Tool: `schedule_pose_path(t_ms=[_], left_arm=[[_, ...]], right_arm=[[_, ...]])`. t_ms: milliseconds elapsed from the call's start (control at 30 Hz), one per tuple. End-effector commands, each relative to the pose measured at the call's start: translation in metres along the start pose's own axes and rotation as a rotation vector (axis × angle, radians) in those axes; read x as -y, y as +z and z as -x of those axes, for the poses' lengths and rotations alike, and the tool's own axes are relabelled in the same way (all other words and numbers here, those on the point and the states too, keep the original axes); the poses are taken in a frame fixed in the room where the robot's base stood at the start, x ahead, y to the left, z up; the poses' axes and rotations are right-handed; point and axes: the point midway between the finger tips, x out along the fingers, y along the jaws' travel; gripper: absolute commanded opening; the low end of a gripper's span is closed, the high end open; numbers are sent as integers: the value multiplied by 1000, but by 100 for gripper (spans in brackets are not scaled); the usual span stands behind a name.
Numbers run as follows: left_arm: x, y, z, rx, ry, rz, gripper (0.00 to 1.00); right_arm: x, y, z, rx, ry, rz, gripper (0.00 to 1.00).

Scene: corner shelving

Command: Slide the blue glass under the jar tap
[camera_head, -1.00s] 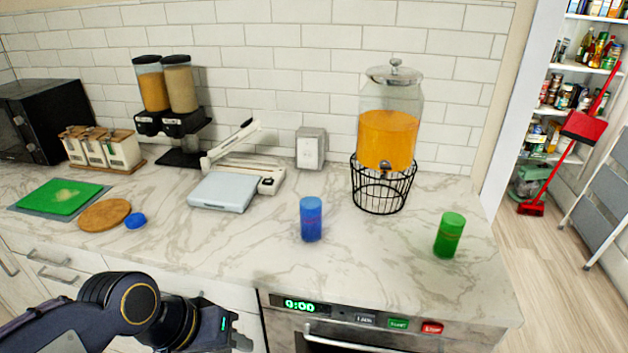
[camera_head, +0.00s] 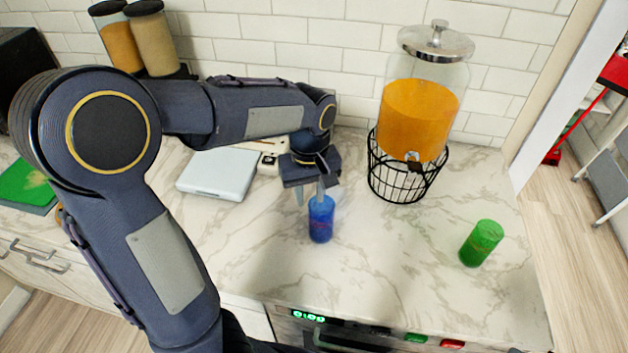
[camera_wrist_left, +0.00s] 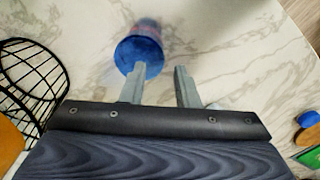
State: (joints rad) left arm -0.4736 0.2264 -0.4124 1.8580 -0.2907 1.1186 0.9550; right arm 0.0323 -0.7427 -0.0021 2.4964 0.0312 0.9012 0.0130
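The blue glass (camera_head: 321,221) stands upright on the marble counter, left of and in front of the jar (camera_head: 417,118). The jar holds orange liquid and sits on a black wire stand (camera_head: 405,181). Its tap (camera_head: 413,157) faces the counter's front. My left gripper (camera_head: 310,200) points down just behind the blue glass, open and empty. In the left wrist view the glass (camera_wrist_left: 139,52) lies just beyond the tip of the left-hand finger, off-centre from the gap between the fingers (camera_wrist_left: 158,75); whether they touch is unclear. My right gripper is out of view.
A green glass (camera_head: 481,243) stands right of the stand, near the counter's right edge. A pale scale (camera_head: 217,174) lies left of my gripper. Dry-food dispensers (camera_head: 137,38) stand at the back left. Counter between the blue glass and the stand is clear.

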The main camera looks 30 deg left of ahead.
Motion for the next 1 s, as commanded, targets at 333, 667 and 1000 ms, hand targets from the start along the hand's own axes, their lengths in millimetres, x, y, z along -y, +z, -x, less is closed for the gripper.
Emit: schedule_pose_path(t_ms=[333,667,1000], left_arm=[[0,0,-6,1,0,-1,28],[1,1,-54,3,-3,-1,28],[0,0,-78,1,2,-1,28]], right_arm=[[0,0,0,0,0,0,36],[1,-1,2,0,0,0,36],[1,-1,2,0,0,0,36]])
